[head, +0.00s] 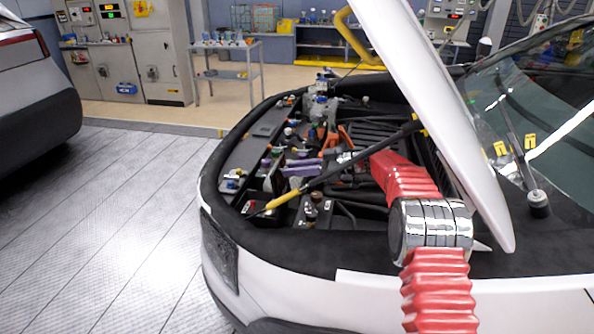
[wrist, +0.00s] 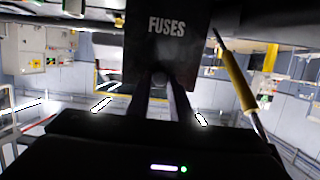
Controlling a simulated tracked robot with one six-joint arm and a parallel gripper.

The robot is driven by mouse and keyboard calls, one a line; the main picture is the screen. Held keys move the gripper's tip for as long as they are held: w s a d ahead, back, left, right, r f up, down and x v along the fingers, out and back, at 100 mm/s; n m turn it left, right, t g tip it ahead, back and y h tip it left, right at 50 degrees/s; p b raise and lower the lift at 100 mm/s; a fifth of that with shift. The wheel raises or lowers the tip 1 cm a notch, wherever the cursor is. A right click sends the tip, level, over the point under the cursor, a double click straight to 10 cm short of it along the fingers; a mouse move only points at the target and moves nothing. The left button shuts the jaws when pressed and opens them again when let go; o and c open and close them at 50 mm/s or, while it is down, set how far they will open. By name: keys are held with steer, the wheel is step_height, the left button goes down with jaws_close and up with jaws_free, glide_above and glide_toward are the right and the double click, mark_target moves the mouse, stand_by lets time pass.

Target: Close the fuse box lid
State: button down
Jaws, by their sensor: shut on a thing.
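The dark fuse box lid (wrist: 168,55), lettered FUSES, fills the top centre of the wrist view, with its face turned to the camera. My gripper (wrist: 161,82) reaches up from below with its two dark fingers drawn together at the lid's lower edge, shut on it. The grip point is dark, so its exact contact is hard to see. In the head view my red-sleeved arm reaches into the engine bay (head: 262,226) under the raised hood. There my gripper and the fuse box cannot be made out.
A prop rod with a yellow grip (head: 283,199) slants across the bay; it also shows right of the lid in the wrist view (wrist: 240,85). The raised white hood (head: 440,110) hangs close above my arm. Clear floor (head: 110,230) lies left of the car.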

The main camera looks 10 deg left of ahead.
steer(key=shift+w+r, duration=0.1)
steer(key=shift+r, duration=0.2)
steer(key=c, duration=1.6)
jaws_free()
steer(key=shift+c, duration=0.2)
steer(key=shift+o, duration=0.3)
steer(key=shift+f, duration=0.1)
steer(key=v, duration=0.8)
steer(key=shift+c, duration=0.7)
